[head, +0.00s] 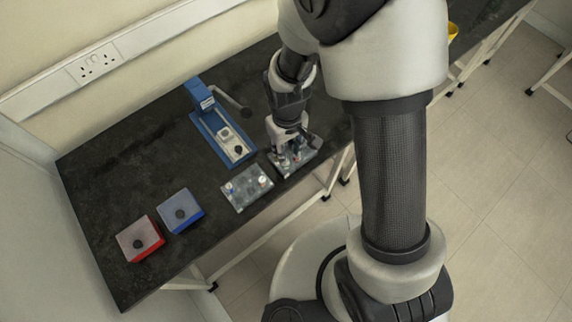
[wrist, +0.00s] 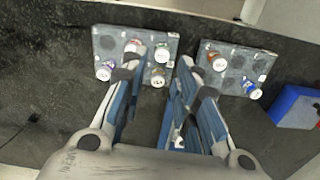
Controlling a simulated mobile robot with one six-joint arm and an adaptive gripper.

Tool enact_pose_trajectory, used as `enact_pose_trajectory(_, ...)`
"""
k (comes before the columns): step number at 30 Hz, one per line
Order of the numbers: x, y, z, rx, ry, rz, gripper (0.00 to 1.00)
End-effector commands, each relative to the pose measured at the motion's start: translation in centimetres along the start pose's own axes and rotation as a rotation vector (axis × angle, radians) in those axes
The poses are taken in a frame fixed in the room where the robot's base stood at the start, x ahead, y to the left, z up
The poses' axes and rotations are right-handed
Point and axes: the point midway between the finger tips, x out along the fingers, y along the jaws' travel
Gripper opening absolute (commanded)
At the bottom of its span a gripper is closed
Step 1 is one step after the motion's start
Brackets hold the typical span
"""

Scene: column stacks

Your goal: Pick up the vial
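Several small vials with white caps stand in two grey racks. In the wrist view, the left rack (wrist: 110,42) holds several vials, among them one vial (wrist: 103,73) near its left corner and another (wrist: 158,79) near its lower edge. The right rack (wrist: 235,58) holds vials at its left (wrist: 218,63) and right (wrist: 251,91). My gripper (wrist: 160,72) is open, its fingers apart over the left rack, with vial caps showing between the fingertips. In the head view, my gripper (head: 291,150) is over the right-hand rack (head: 302,160) and hides part of it. Which vial is meant cannot be told.
In the head view, the other rack (head: 240,196) is left of my gripper. A blue device (head: 206,125) with a lever stands behind. A blue box (head: 181,211) and a red box (head: 140,239) sit at the left. The dark bench (head: 110,180) is clear between them.

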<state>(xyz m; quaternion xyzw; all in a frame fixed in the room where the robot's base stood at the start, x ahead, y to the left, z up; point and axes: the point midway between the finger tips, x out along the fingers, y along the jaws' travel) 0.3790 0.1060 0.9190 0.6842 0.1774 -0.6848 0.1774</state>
Motion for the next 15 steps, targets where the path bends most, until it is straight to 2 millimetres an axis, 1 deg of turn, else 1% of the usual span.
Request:
enact_pose_trajectory(1, 0.7, 0.0, 0.0, 0.000, -0.001, 0.000, 0.28)
enact_pose_trajectory(8, 1.8, -0.1, 0.0, 0.000, 0.000, 0.000, 0.28)
enact_pose_trajectory(11, 3.0, -0.2, 0.1, 0.000, -0.002, 0.000, 0.28)
enact_pose_trajectory(15, 5.3, -0.3, 0.2, 0.000, -0.003, -0.001, 0.28)
